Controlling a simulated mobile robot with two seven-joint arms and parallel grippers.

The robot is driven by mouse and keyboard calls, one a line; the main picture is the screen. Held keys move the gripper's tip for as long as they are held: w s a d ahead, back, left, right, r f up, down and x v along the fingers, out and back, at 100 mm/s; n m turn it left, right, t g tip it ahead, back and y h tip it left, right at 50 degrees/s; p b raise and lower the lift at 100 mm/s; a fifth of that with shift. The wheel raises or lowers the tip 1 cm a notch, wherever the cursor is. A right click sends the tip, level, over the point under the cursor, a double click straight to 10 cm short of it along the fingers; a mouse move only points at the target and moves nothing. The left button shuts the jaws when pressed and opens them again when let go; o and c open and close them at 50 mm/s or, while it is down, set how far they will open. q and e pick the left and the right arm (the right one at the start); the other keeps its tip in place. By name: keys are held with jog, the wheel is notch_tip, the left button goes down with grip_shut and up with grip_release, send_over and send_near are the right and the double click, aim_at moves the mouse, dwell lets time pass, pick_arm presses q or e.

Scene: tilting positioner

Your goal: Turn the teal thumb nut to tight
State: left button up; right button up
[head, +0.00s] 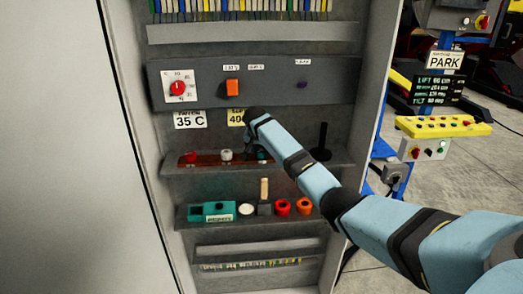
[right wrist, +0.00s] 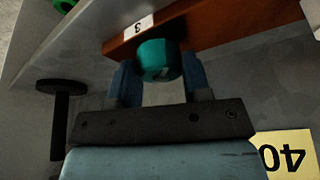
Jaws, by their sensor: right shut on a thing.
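The teal thumb nut (right wrist: 157,58) sits on a brown-orange bar (right wrist: 205,25) and shows well in the right wrist view, with a small pale mark on its side. My right gripper (right wrist: 160,70) has its two blue fingers on either side of the nut, shut on it. In the head view my right gripper (head: 260,150) reaches down to the right end of the bar (head: 205,160) and mostly hides the nut. My left gripper is in neither view.
A white knob (head: 226,155) and a red one (head: 191,157) share the bar. A black post (head: 321,142) stands right of my gripper. A yellow sign (head: 235,117) is behind my wrist. The shelf below holds a teal box (head: 212,211) and orange-red rings (head: 282,207).

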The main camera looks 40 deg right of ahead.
jog(key=m, duration=0.1)
jog(key=m+g, duration=0.1)
jog(key=m, duration=0.1)
jog(key=shift+w+r+m+h, duration=0.15)
jog(key=shift+m+h, duration=0.15)
jog(key=shift+h, duration=0.1)
jog(key=m+g, duration=0.1)
jog(key=m, duration=0.2)
jog(key=shift+m+g, duration=0.4)
jog(key=shift+m, duration=0.5)
jog(key=o, duration=0.9)
